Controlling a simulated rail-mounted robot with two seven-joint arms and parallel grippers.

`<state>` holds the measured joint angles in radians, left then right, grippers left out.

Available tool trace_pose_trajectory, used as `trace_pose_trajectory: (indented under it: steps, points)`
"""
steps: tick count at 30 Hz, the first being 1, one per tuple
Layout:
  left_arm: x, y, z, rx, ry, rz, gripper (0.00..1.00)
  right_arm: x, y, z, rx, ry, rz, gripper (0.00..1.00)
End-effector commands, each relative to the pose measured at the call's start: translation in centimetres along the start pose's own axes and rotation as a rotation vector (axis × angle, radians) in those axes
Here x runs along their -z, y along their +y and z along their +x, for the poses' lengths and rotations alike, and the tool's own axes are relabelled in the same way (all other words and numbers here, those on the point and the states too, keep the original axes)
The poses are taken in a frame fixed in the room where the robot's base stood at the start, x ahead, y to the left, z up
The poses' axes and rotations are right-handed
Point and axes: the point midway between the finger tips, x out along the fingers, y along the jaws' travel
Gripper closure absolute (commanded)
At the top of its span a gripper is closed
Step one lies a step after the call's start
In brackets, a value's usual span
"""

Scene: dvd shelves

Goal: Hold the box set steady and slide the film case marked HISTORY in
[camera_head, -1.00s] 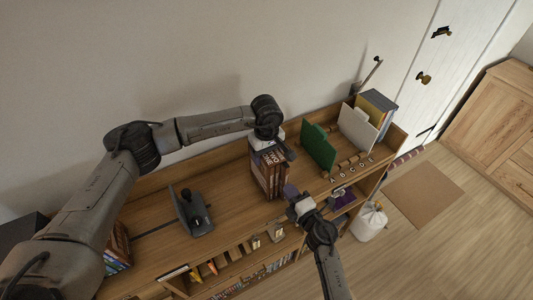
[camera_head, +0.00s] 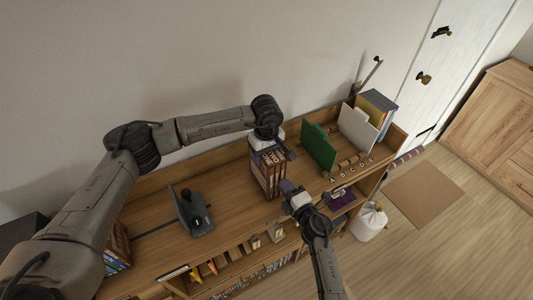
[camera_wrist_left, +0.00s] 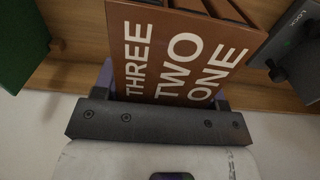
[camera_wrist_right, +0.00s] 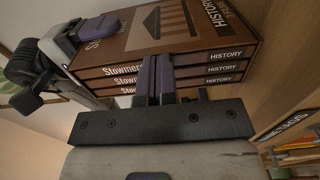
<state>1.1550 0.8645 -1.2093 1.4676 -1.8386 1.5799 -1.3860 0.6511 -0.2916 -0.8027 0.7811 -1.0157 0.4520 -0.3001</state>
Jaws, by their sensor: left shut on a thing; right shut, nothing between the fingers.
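The brown box set (camera_head: 268,175) stands on the shelf top; its edge marked THREE, TWO, ONE shows in the left wrist view (camera_wrist_left: 180,55). My left gripper (camera_head: 274,148) is shut on it from the wall side, one finger at each side. In the right wrist view, film case spines marked HISTORY (camera_wrist_right: 226,68) lie stacked beside the box's large printed face (camera_wrist_right: 165,28). My right gripper (camera_head: 288,187) is shut and empty, its purple fingertips (camera_wrist_right: 160,68) at the spine side. The fingers hide part of the spines; I cannot tell whether they touch or how far each case is in.
A green divider (camera_head: 318,147) and a pale divider (camera_head: 357,130) stand right of the box set. A dark stand (camera_head: 192,212) is to its left. Bare shelf top (camera_head: 232,190) lies between. Lower compartments run along the front.

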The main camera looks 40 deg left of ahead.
Motion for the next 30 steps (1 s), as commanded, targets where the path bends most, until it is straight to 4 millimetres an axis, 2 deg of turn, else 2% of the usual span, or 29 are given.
trace_pose_trajectory:
  steps: [17, 30]
  points:
    - [0.0, 0.0, -0.1, -0.001, 0.0, 0.001, 0.6, -0.1, 0.0, -1.4, 0.0, -0.001, -0.001, 1.0]
    - [0.0, 0.0, -0.1, -0.001, 0.0, 0.0, 0.6, -0.1, -0.1, -5.5, 0.002, -0.001, -0.004, 1.0]
